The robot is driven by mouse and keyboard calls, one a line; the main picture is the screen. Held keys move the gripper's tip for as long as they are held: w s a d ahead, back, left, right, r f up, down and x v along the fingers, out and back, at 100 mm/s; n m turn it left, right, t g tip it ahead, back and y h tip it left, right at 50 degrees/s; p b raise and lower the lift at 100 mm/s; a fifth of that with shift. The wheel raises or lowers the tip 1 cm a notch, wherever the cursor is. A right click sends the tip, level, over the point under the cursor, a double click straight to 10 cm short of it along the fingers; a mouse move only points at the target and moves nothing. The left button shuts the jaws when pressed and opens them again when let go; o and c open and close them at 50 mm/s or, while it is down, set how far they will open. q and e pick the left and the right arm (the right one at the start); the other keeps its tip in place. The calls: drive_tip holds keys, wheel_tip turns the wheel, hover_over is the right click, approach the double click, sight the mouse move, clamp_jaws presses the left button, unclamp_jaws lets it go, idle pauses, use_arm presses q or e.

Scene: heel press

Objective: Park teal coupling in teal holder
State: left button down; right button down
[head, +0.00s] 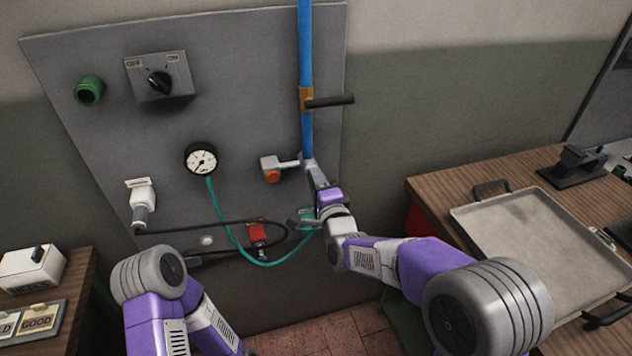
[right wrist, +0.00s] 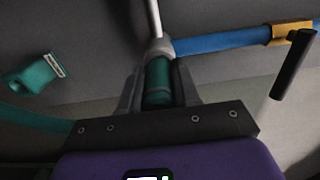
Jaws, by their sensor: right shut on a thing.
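My right gripper (head: 314,174) is raised at the panel, just below the lower end of the blue pipe. In the right wrist view its jaws (right wrist: 158,88) are shut on the teal coupling (right wrist: 157,82), a teal cylinder with a grey collar. The collar meets the fitting at the blue pipe's end; I cannot tell whether they are joined. The teal holder (right wrist: 36,76), with a pale label, is left of the jaws and apart from them. It also shows in the head view (head: 306,214), partly behind my right wrist. My left arm is at the lower left; its gripper is out of view.
The blue pipe (head: 306,50) carries a black lever (head: 330,101). A valve with an orange knob (head: 272,176) is left of my gripper. A teal hose (head: 228,238) hangs from the gauge (head: 201,160), crossing a black cable (head: 200,229). A metal tray (head: 535,240) lies on the right-hand table.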

drive_tip(key=b+v, duration=0.2)
drive_tip(key=v, duration=0.4)
idle(1.1)
wheel_tip(320, 180, down, 24)
drive_tip(key=b, duration=0.4)
drive_tip(key=shift+s, duration=0.2)
idle(2.2)
